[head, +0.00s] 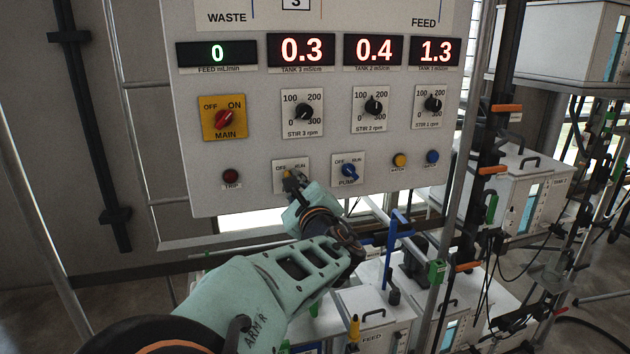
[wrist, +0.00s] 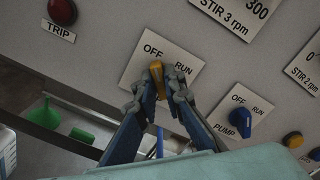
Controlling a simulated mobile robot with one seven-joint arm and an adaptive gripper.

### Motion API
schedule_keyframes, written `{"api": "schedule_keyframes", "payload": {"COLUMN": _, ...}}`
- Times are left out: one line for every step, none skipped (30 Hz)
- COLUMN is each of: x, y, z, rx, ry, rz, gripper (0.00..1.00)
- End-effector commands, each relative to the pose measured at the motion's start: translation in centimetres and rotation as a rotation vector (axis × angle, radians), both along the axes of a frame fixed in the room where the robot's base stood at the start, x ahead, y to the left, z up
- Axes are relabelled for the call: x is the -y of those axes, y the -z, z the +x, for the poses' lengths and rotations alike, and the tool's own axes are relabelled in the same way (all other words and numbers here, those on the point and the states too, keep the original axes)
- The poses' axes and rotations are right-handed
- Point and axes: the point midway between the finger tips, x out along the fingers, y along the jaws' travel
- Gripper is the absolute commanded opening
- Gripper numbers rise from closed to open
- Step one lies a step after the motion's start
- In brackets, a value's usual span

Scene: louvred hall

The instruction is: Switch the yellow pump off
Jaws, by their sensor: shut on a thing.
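The yellow pump knob (wrist: 157,71) sits on a white plate (wrist: 140,66) marked OFF and RUN, low on the control panel. My gripper (wrist: 160,82) is shut on this knob, with a fingertip on each side. In the head view my gripper (head: 291,179) reaches up to the same plate (head: 279,164) from below. The fingers cover much of the knob and the plate's lower part, and I cannot tell for sure which mark the knob points at.
A blue PUMP knob (head: 349,172) is close on the right, also in the wrist view (wrist: 241,122). A red TRIP button (head: 231,176) is on the left. A red MAIN switch (head: 224,119) is above. The FEED display (head: 217,54) reads 0. Poles and tanks stand at right.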

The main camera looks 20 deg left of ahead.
Motion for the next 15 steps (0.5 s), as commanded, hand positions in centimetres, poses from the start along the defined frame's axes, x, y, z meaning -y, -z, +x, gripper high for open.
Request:
{"api": "schedule_keyframes", "payload": {"x": 0.07, "y": 0.16, "z": 0.02, "rx": 0.002, "ry": 0.001, "rz": -0.007, "gripper": 0.00}}
{"api": "schedule_keyframes", "payload": {"x": 0.08, "y": 0.14, "z": 0.03, "rx": 0.001, "ry": 0.001, "rz": -0.006, "gripper": 0.00}}
{"api": "schedule_keyframes", "payload": {"x": 0.08, "y": 0.15, "z": 0.03, "rx": 0.000, "ry": 0.001, "rz": -0.005, "gripper": 0.12}}
{"api": "schedule_keyframes", "payload": {"x": 0.07, "y": 0.16, "z": 0.02, "rx": 0.000, "ry": 0.001, "rz": -0.005, "gripper": 0.15}}
{"api": "schedule_keyframes", "payload": {"x": 0.07, "y": 0.16, "z": 0.02, "rx": 0.000, "ry": 0.001, "rz": -0.005, "gripper": 0.19}}
{"api": "schedule_keyframes", "payload": {"x": 0.07, "y": 0.15, "z": 0.02, "rx": 0.000, "ry": 0.001, "rz": -0.004, "gripper": 0.23}}
{"api": "schedule_keyframes", "payload": {"x": 0.07, "y": 0.14, "z": 0.02, "rx": 0.000, "ry": 0.001, "rz": -0.004, "gripper": 0.27}}
{"api": "schedule_keyframes", "payload": {"x": 0.06, "y": 0.14, "z": 0.02, "rx": 0.000, "ry": 0.001, "rz": -0.004, "gripper": 0.29}}
{"api": "schedule_keyframes", "payload": {"x": 0.05, "y": 0.13, "z": 0.02, "rx": 0.000, "ry": 0.001, "rz": -0.004, "gripper": 0.29}}
{"api": "schedule_keyframes", "payload": {"x": 0.06, "y": 0.11, "z": 0.02, "rx": 0.000, "ry": 0.001, "rz": -0.004, "gripper": 0.29}}
{"api": "schedule_keyframes", "payload": {"x": 0.05, "y": 0.11, "z": 0.02, "rx": 0.000, "ry": 0.001, "rz": -0.004, "gripper": 0.29}}
{"api": "schedule_keyframes", "payload": {"x": 0.05, "y": 0.11, "z": 0.02, "rx": 0.000, "ry": 0.001, "rz": -0.004, "gripper": 0.29}}
{"api": "schedule_keyframes", "payload": {"x": 0.04, "y": 0.10, "z": 0.02, "rx": 0.000, "ry": 0.001, "rz": -0.004, "gripper": 0.29}}
{"api": "schedule_keyframes", "payload": {"x": 0.04, "y": 0.09, "z": 0.02, "rx": 0.000, "ry": 0.001, "rz": -0.004, "gripper": 0.29}}
{"api": "schedule_keyframes", "payload": {"x": 0.05, "y": 0.09, "z": 0.00, "rx": 0.000, "ry": 0.001, "rz": -0.003, "gripper": 0.29}}
